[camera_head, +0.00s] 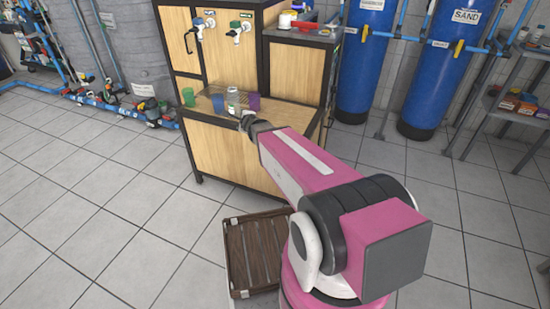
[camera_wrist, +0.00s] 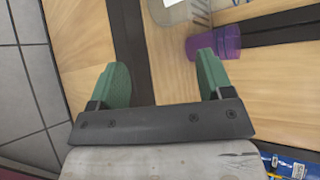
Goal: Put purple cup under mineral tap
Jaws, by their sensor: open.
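The purple cup (camera_head: 254,102) stands at the right of a row of cups on the wooden rack's shelf. In the wrist view the purple cup (camera_wrist: 222,40) is just beyond my right finger, outside the gap between the fingers. My gripper (camera_wrist: 162,62) is open and empty, its green fingers spread above the wood; I cannot tell whether a finger touches the cup. In the head view my gripper (camera_head: 247,124) is at the shelf's front edge. Two taps are on the back panel, one with a blue part (camera_head: 199,26) and one with green (camera_head: 238,30); their labels are unreadable.
A clear jar (camera_head: 233,104) stands left of the purple cup, with a blue cup (camera_head: 217,102) and a green cup (camera_head: 188,97) further left. Blue tanks (camera_head: 362,60) stand at right. A brown crate (camera_head: 258,250) lies on the floor before the rack. Floor at left is clear.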

